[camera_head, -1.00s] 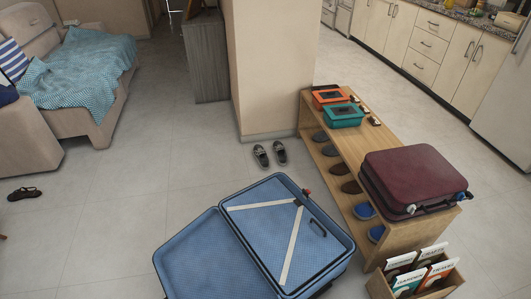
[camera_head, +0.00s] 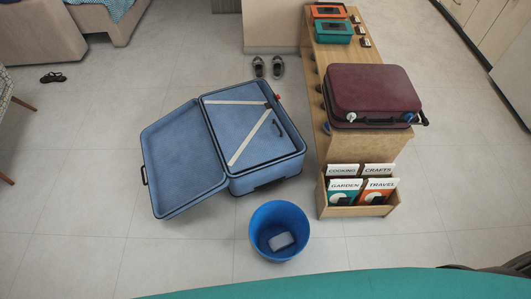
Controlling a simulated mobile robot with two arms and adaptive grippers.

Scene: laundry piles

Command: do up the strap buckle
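An open blue suitcase (camera_head: 173,166) lies on the floor left of the wooden bench. Its lid half lies flat to the left and its deeper half to the right. Two pale straps (camera_head: 250,136) cross the inside of the deeper half, one along the far side and one slanting. A small dark piece shows near where they meet at the upper right; I cannot tell whether it is the buckle or whether it is fastened. Neither of my grippers is in view.
A wooden bench (camera_head: 365,150) carries a maroon suitcase (camera_head: 372,90) and orange and teal boxes (camera_head: 333,32). A magazine holder (camera_head: 357,210) stands at its near end. A blue bin (camera_head: 279,218) stands in front of the blue suitcase.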

